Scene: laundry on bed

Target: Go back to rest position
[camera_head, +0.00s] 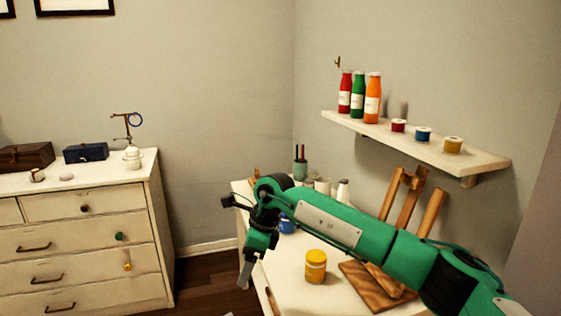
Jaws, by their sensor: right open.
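My right arm, green and black, comes in from the lower right and reaches across above the white table (308,297). Its wrist bends down, and my right gripper (246,276) points downward at the table's left edge. The gripper is open, and I see nothing between its fingers. It is left of a yellow jar (316,266) and apart from it. My left arm and gripper are out of view.
A wooden board (361,289) and easel (402,200) are close to my right arm. A wall shelf (483,160) holds bottles (358,95) and small pots. A white dresser (85,261) stands left. Dark floor (207,262) lies clear between dresser and table.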

